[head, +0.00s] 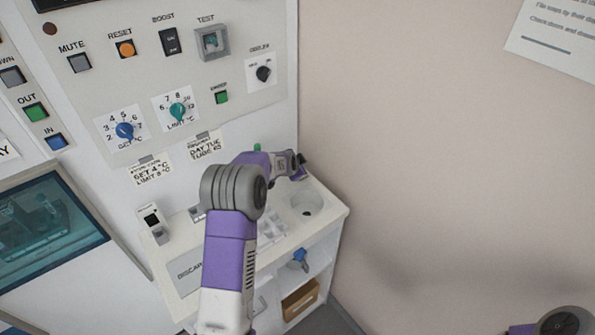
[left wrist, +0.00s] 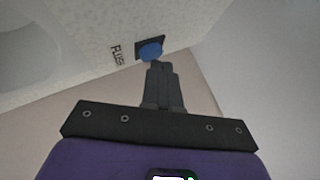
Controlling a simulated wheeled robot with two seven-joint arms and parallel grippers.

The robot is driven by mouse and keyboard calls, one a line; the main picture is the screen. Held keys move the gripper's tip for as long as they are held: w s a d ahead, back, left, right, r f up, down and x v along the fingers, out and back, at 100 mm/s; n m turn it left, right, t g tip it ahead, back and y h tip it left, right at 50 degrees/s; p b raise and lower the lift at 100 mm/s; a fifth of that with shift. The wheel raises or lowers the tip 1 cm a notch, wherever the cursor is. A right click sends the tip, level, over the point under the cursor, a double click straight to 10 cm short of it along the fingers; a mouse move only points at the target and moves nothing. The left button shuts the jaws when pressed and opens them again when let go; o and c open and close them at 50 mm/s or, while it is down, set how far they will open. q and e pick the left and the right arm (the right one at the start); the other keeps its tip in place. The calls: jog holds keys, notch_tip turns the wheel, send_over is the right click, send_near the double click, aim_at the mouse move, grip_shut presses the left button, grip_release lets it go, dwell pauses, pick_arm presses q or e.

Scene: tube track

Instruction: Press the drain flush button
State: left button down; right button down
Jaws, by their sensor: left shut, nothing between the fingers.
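The drain flush button is a blue button (left wrist: 151,50) on a dark square plate, with the label FLUSH (left wrist: 118,55) beside it in the left wrist view. My left gripper (left wrist: 159,66) is shut and empty. Its fingertips are right at the button's near edge in that view; I cannot tell whether they touch it. In the head view my left gripper (head: 303,163) reaches over the back right of the white counter, behind the round drain basin (head: 307,203). The button cannot be made out there. My right gripper is out of view.
The counter (head: 338,211) stands against a panel (head: 215,100) with several knobs and buttons. A beige wall (head: 430,130) is close on the right. A blue valve handle (head: 298,262) and a brown box (head: 300,300) are below the counter. A small black-and-white device (head: 152,221) stands at left.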

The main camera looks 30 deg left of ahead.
pick_arm(q)
jog(key=shift+f, duration=0.2)
jog(key=shift+r, duration=0.1)
dwell(0.4)
jog(key=shift+r+p, duration=0.3)
jog(key=shift+r, duration=0.5)
jog(key=shift+r+p, duration=1.45)
jog(key=shift+r, duration=1.05)
